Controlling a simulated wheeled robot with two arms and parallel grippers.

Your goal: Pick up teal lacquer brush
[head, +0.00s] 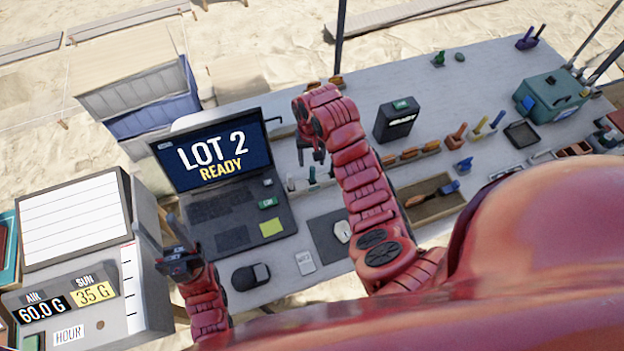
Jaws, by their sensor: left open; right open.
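I cannot single out the teal lacquer brush with certainty. A small teal-green upright piece (312,175) stands among small white items behind the laptop's right side, just below my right gripper. A brush-like tool with a blue end (447,188) lies in a wooden tray (425,210) right of my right arm. My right gripper (311,155) is open, pointing down above the table, with nothing seen between its fingers. My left gripper (172,240) is open and empty at the laptop's left front corner, beside the grey display box.
A laptop (235,205) reading "LOT 2 READY" stands at the left. A black box (396,120), several colored-handled tools and a teal case (552,95) stand to the right. The grey display box (150,275) is near my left arm. The table's back middle is fairly clear.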

